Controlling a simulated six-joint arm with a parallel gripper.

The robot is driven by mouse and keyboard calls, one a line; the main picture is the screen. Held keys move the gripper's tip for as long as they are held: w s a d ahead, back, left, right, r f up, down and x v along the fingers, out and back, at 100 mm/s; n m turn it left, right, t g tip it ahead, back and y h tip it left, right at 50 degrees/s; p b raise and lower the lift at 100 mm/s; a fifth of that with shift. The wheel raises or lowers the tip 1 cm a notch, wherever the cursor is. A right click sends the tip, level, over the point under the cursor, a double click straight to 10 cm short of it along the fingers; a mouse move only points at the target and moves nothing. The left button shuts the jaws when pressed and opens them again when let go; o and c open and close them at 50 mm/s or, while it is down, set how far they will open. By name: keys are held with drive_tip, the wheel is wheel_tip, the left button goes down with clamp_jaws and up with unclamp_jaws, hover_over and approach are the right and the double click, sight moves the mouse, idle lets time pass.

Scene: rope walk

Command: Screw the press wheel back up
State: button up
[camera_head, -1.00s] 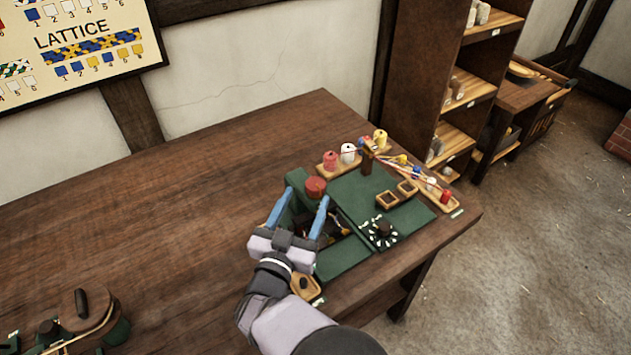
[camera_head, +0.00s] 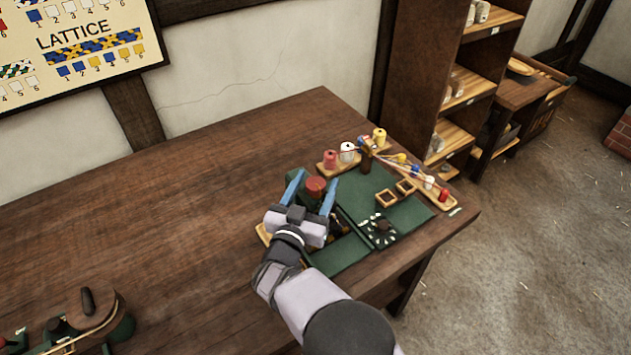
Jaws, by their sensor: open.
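A red round knob (camera_head: 316,184), which looks like the press wheel, sits upright on the green machine on the table. My gripper (camera_head: 314,182) is open. Its two blue fingers appear on the left and right of the red knob in this view. I cannot tell whether they touch it or are at its height. My gripper's body hides much of the machine's open middle, where a patterned blue-and-yellow braid partly shows.
Coloured spools stand on wooden strips (camera_head: 327,168) behind. Another machine (camera_head: 90,318) stands front left. The table's left middle is clear.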

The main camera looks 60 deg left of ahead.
drive_tip(key=shift+w+a, duration=0.1)
drive_tip(key=shift+w, duration=0.05)
drive_tip(key=c, duration=1.1)
drive_tip(key=shift+o, duration=0.2)
drive_tip(key=shift+w+n+g+y, duration=0.1)
drive_tip(key=shift+n+g+y, duration=0.2)
drive_tip(key=shift+y, duration=0.1)
drive_tip(key=shift+n+g+y+b, duration=0.3)
drive_tip(key=shift+n+g+y, duration=0.2)
drive_tip(key=shift+y, duration=0.1)
drive_tip(key=o, duration=1.1)
drive_tip(key=shift+c, duration=0.2)
